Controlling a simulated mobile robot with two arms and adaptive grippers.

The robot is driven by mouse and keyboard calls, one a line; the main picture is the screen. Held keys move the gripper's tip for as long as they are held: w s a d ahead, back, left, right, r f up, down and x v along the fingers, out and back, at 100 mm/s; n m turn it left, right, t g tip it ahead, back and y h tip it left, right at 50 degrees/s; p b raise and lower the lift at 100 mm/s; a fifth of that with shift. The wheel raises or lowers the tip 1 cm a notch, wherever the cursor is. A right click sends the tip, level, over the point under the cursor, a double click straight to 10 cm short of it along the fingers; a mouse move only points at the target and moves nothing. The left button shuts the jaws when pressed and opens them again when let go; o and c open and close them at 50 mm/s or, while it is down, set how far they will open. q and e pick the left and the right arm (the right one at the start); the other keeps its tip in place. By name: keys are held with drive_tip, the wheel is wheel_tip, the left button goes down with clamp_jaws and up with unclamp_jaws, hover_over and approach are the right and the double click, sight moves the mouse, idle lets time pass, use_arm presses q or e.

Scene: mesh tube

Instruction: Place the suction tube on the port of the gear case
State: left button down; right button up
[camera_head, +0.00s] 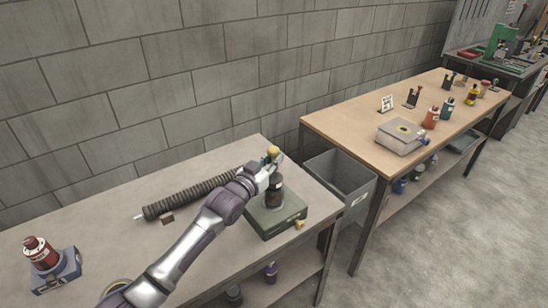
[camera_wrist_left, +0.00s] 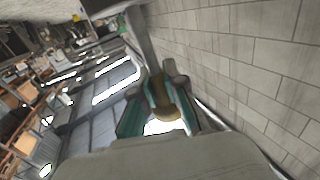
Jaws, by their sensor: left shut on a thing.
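The dark ribbed suction tube (camera_head: 185,198) lies on the left table, its white-tipped end to the left. Its right end passes out of sight near my left arm. The green gear case (camera_head: 285,222) stands at the table's right end with a dark cylinder (camera_head: 275,192) on top. A brass-coloured fitting (camera_head: 299,224) is on its front right. My left gripper (camera_head: 270,163) is above the gear case, shut on a small brass-coloured piece (camera_head: 273,152). In the left wrist view, this rounded piece (camera_wrist_left: 165,112) sits between the teal fingertips (camera_wrist_left: 158,100). My right gripper is not in view.
A grey bin (camera_head: 345,185) is between the tables. The wooden table (camera_head: 340,125) holds a grey box (camera_head: 401,138) and several bottles. A block wall runs behind.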

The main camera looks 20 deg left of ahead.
use_arm(q)
drive_tip(key=c, duration=1.2)
unclamp_jaws()
drive_tip(key=shift+f, duration=0.1)
drive_tip(key=shift+s+r, duration=0.1)
drive_tip(key=shift+r, duration=0.1)
drive_tip(key=shift+b+v, duration=0.9)
drive_tip(key=shift+v, duration=5.05)
